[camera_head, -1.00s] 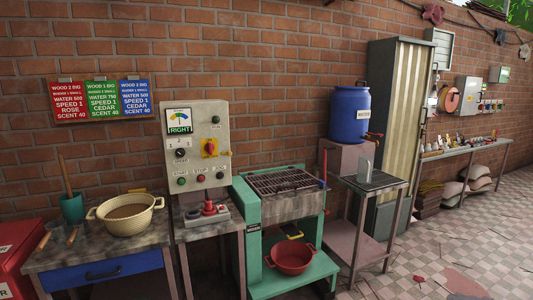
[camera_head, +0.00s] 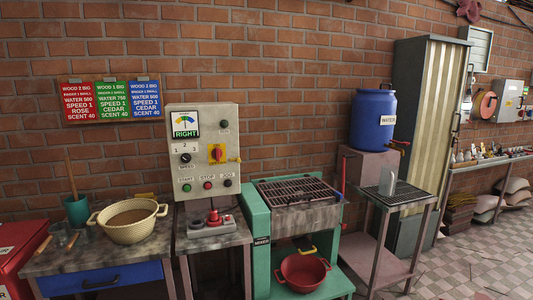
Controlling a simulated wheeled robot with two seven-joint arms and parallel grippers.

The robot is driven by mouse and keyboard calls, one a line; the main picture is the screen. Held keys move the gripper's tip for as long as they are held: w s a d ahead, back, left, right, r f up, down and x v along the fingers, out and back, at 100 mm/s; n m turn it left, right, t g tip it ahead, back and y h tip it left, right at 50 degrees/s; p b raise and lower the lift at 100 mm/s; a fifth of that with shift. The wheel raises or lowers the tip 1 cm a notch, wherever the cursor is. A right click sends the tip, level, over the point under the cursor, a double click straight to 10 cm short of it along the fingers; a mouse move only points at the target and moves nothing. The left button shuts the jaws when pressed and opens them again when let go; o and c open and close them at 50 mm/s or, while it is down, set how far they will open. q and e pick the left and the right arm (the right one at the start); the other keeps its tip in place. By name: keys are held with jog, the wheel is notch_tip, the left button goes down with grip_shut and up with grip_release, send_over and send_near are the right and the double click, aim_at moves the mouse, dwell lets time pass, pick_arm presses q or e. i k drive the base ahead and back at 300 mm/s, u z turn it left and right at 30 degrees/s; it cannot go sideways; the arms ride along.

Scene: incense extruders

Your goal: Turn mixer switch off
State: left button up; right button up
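The mixer's control panel (camera_head: 205,150) stands upright against the brick wall in the head view, left of centre. Its red and yellow rotary switch (camera_head: 217,154) sits at the middle right of the panel. A dial marked "RIGHT" (camera_head: 185,124), a black speed knob (camera_head: 186,158) and start, stop and jog buttons (camera_head: 208,185) are around it. The green mixer frame (camera_head: 262,240), labelled "MIXER", stands right of the panel, with a dark grate on top. Neither of my grippers shows in the view.
A table (camera_head: 100,262) with a beige pot (camera_head: 128,220) stands left of the panel. A red basin (camera_head: 303,272) sits on the mixer's lower shelf. A blue water barrel (camera_head: 372,119) and a metal side table (camera_head: 400,198) stand right. Tiled floor (camera_head: 475,270) is open at the lower right.

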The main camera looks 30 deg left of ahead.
aim_at(217, 153)
jog(key=z, duration=0.45)
jog(key=i, duration=2.15)
jog(key=u, duration=1.35)
jog(key=i, duration=0.75)
jog(key=u, duration=0.75)
